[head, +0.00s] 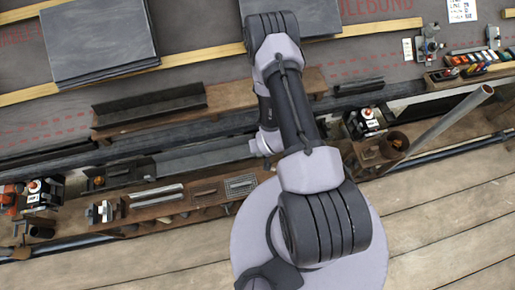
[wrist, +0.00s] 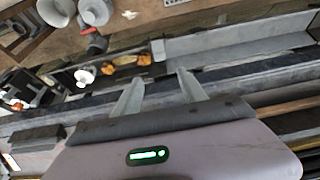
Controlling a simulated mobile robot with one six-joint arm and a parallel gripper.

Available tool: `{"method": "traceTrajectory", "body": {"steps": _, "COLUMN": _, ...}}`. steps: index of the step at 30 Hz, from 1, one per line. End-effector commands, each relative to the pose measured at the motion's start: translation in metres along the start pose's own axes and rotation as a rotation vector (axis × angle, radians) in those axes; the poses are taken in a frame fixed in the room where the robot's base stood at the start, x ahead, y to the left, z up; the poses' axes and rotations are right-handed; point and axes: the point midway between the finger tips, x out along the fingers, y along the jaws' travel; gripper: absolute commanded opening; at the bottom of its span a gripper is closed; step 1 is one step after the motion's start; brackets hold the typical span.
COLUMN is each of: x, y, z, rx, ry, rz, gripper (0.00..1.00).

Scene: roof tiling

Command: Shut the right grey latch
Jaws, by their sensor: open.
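My gripper (wrist: 158,92) is open and empty in the wrist view, its two pale fingers spread apart over a dark rail. Beyond the fingers lies a long grey trough (wrist: 235,45). A small light-grey upright piece (wrist: 158,50) stands at its left end; it may be a latch, but I cannot tell whether it is open or shut. In the head view the grey trough (head: 205,158) runs left of my arm. My arm covers its right end and I cannot make out a right latch there. The fingertips are not clear in that view.
A wooden tray (head: 170,207) holds metal strips near the front. A grey pipe (head: 448,122) slants up at the right beside a brown pot (head: 393,145). Slates (head: 98,40) lie on the roof at upper left. A dark channel (head: 150,106) lies on a plank.

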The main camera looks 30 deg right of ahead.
Motion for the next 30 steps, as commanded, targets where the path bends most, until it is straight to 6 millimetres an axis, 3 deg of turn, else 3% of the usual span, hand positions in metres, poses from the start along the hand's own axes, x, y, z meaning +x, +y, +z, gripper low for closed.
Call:
{"method": "traceTrajectory", "body": {"steps": 1, "x": 0.022, "y": 0.0, "z": 0.003, "rx": 0.0, "ry": 0.0, "rz": 0.0, "gripper": 0.49}}
{"method": "traceTrajectory", "body": {"steps": 6, "x": 0.074, "y": -0.001, "z": 0.004, "rx": -0.002, "ry": 0.0, "rz": -0.001, "gripper": 0.49}}
{"method": "traceTrajectory", "body": {"steps": 12, "x": 0.113, "y": -0.001, "z": 0.002, "rx": -0.002, "ry": 0.0, "rz": -0.001, "gripper": 0.49}}
{"method": "traceTrajectory", "body": {"steps": 17, "x": 0.123, "y": -0.001, "z": 0.001, "rx": -0.002, "ry": -0.002, "rz": -0.001, "gripper": 0.49}}
{"method": "traceTrajectory", "body": {"steps": 25, "x": 0.124, "y": -0.001, "z": 0.0, "rx": -0.003, "ry": -0.002, "rz": -0.001, "gripper": 0.47}}
{"method": "traceTrajectory", "body": {"steps": 30, "x": 0.123, "y": -0.001, "z": 0.001, "rx": -0.003, "ry": -0.002, "rz": -0.001, "gripper": 0.14}}
